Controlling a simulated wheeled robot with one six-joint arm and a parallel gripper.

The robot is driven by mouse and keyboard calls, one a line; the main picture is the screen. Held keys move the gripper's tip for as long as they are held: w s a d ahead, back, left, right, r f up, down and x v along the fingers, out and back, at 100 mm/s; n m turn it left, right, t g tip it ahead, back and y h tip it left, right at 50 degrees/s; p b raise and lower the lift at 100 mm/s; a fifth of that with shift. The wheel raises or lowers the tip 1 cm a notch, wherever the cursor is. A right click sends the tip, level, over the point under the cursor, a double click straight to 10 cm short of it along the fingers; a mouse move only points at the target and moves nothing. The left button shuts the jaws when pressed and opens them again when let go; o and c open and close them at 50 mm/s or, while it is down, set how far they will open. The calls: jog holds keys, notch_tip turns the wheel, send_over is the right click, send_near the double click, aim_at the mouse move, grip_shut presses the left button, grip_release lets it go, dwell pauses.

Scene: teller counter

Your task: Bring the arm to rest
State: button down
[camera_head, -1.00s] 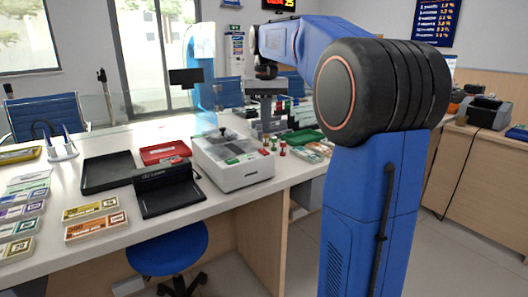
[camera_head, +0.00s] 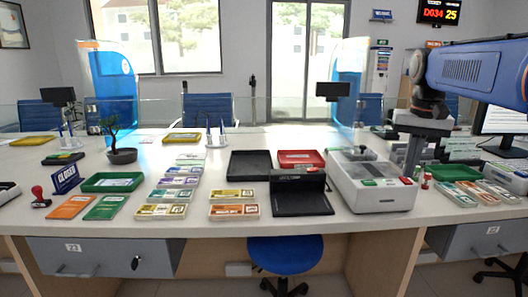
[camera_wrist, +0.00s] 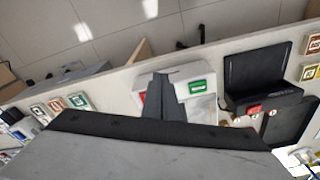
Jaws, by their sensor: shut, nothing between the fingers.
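My blue arm (camera_head: 470,68) reaches in from the right edge of the head view, raised above the counter. My gripper (camera_wrist: 165,76) is shut and empty in the wrist view, its dark fingers together. Below it, the white counting machine (camera_wrist: 204,106) with its green and red labels shows partly behind the fingers. In the head view the same white machine (camera_head: 372,196) stands on the counter to the left of my wrist. The fingertips are hard to make out in the head view.
The counter (camera_head: 330,222) holds a black terminal (camera_head: 301,193), a red tray (camera_head: 301,158), a black tray (camera_head: 249,165), several banknote bundles (camera_head: 233,210), a green tray (camera_head: 112,182) and a potted bonsai (camera_head: 121,155). A blue stool (camera_head: 285,254) stands below. A monitor (camera_head: 503,121) is at the right.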

jog(key=s+a+f+n+t, duration=0.2)
jog(key=s+a+f, duration=0.3)
jog(key=s+f, duration=0.5)
jog(key=s+a+f+n+t, duration=0.1)
jog(key=s+a+f, duration=0.4)
jog(key=s+f, duration=0.5)
jog(key=s+n, duration=0.1)
jog(key=s, duration=0.3)
jog(key=shift+a+f+t, duration=0.35)
jog(key=shift+t, duration=0.05)
